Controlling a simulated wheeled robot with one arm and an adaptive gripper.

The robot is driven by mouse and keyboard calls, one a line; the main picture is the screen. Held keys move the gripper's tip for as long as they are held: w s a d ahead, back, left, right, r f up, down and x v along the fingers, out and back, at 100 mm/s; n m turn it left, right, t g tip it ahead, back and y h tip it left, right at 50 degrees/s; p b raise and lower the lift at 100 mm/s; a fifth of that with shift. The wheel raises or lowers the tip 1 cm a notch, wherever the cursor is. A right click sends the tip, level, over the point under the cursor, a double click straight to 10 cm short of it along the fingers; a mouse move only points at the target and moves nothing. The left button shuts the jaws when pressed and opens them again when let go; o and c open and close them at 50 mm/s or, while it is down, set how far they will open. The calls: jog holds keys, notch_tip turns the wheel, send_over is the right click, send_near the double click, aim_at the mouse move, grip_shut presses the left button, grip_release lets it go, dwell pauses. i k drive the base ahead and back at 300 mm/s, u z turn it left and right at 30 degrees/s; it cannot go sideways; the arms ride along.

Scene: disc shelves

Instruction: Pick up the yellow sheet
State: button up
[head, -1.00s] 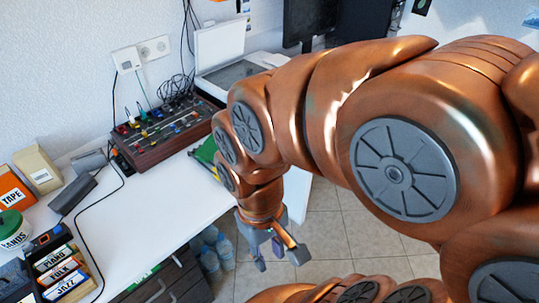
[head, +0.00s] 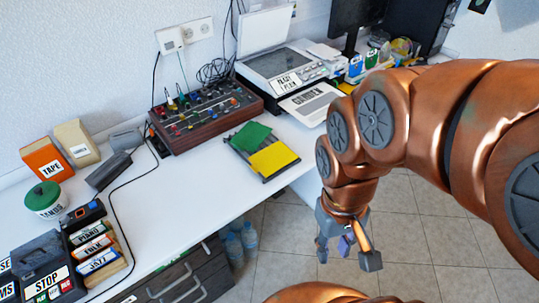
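The yellow sheet (head: 273,158) lies near the front edge of the white desk, on a dark slatted rack (head: 254,171). A green sheet (head: 250,136) lies just behind it on the left, on the same rack. My gripper (head: 346,262) hangs off the desk's front edge, to the right of and lower in the picture than the yellow sheet, over the tiled floor. Its fingers are spread apart and nothing shows between them.
A mixer (head: 203,117) stands behind the rack on the left. Labelled boxes (head: 92,244) and a black cable are at the left. Desk space left of the rack is clear. Bottles (head: 235,250) stand on the floor.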

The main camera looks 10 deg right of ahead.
aim_at(272, 158)
jog(key=u, duration=0.05)
jog(key=k, duration=0.5)
jog(key=u, duration=2)
jog(key=i, duration=1.5)
jog(key=z, duration=2.3)
